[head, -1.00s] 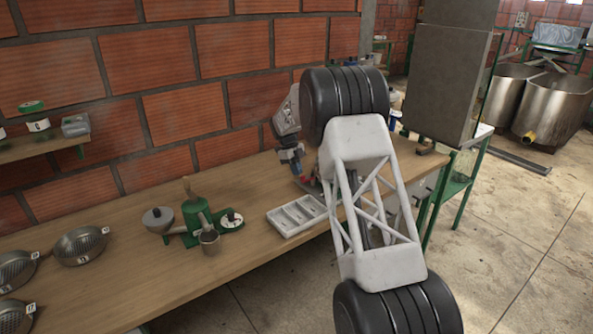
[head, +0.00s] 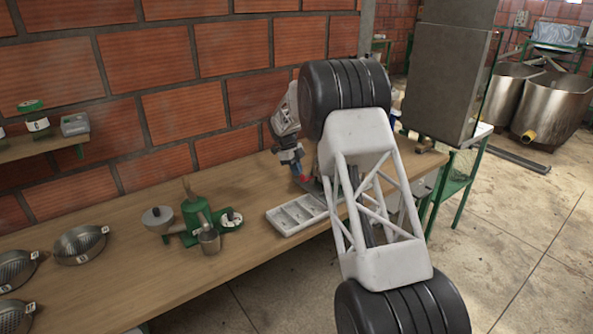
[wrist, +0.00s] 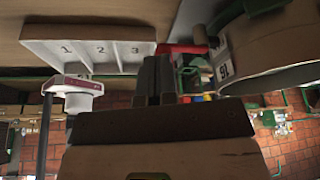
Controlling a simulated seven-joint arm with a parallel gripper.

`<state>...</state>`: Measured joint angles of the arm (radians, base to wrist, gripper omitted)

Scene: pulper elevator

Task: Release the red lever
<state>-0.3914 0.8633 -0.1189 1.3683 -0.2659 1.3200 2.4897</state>
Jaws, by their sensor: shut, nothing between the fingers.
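A red bar, which looks like the red lever (wrist: 186,48), shows in the wrist view just right of my fingertips, partly hidden by them and by a large round pan. My gripper (wrist: 155,62) is shut, with its two dark fingers together and nothing between them. I cannot tell whether the fingertips touch the red bar. In the head view my gripper (head: 297,176) is low over the far part of the bench, close to a small red part, and my arm hides much of what is around it.
The white tray (wrist: 88,30), with compartments marked 1, 2 and 3, is left of my fingers in the wrist view. The pan labelled 16 (wrist: 270,45) is at the right. A green hand device (head: 195,217) and metal bowls (head: 80,244) stand farther left on the wooden bench (head: 130,280).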

